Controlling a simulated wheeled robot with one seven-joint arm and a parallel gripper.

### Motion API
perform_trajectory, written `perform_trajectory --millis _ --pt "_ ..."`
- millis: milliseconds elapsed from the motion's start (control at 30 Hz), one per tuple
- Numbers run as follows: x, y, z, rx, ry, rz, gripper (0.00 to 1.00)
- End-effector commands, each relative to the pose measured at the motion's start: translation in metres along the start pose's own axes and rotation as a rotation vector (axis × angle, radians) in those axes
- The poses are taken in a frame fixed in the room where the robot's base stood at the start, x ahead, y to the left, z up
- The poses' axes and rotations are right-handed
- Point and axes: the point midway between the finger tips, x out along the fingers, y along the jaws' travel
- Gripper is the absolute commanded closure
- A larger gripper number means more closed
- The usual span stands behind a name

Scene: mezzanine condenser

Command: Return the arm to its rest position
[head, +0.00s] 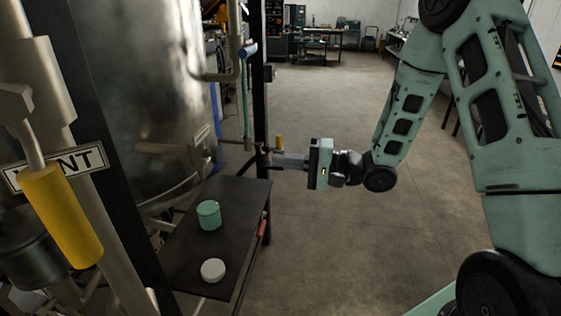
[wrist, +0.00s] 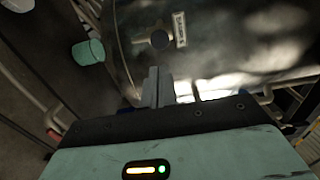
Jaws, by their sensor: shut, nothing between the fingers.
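My green arm reaches in from the right in the head view. My gripper (head: 278,160) is shut and empty, pointing left just beyond the far right corner of the small dark table (head: 222,253). In the wrist view my gripper (wrist: 157,75) shows its fingers together, with the shiny tank (wrist: 215,35) ahead of them. A rest position is not marked in either view.
A green cup (head: 209,216) and a white round lid-like piece (head: 213,270) stand on the table. The metal tank (head: 140,80), a dark post (head: 258,75) and pipes are close on the left. A yellow-handled lever (head: 62,215) is nearest. Open floor (head: 340,250) lies right of the table.

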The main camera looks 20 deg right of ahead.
Motion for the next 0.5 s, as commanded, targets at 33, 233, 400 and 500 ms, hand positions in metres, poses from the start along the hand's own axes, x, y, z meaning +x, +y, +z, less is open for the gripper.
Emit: perform_trajectory --millis 33,233,400,500 --pt "0.000 0.000 0.000 0.000 0.000 0.000 1.00" --pt "0.000 0.000 0.000 0.000 0.000 0.000 1.00" --pt "0.009 0.001 0.002 -0.053 0.008 0.043 1.00" --pt "0.028 0.005 0.006 -0.178 0.029 0.155 1.00"
